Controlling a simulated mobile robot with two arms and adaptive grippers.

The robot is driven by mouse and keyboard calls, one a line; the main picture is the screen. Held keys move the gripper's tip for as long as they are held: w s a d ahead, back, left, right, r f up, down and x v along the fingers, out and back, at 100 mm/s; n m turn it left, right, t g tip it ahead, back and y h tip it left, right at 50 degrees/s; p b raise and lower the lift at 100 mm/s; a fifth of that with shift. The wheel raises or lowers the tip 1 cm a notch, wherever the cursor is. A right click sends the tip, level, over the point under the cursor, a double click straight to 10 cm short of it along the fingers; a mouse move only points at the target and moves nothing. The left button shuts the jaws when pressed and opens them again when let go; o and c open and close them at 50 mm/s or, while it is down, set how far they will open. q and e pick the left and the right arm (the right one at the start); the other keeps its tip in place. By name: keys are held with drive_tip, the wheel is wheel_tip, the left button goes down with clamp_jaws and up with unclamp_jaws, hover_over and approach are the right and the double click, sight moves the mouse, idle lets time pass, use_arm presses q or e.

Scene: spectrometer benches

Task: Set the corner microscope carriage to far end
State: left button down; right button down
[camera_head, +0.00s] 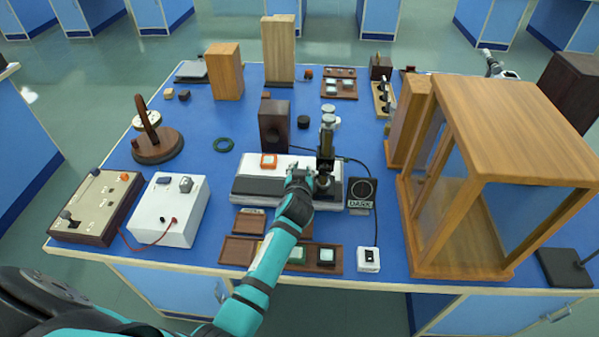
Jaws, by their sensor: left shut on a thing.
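My left gripper (312,177), at the end of the teal arm, reaches over the front of the bed to the microscope's foot. It is shut on the low part of the microscope carriage; the fingers and the arm hide the exact contact.
A large glass-sided wooden case (515,125) stands close on the right. A dark panel marked DARK (361,193) is just right of the bed. A brown tray (238,251) lies in front, under my arm.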

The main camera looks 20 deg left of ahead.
use_arm(q)
drive_tip(key=shift+d, duration=0.25)
drive_tip(key=c, duration=1.1)
unclamp_jaws()
drive_tip(key=shift+d, duration=0.15)
drive_tip(key=v, duration=0.7)
drive_tip(key=shift+s, duration=0.2)
drive_tip(key=shift+s+a, duration=0.1)
drive_tip(key=shift+a, duration=0.1)
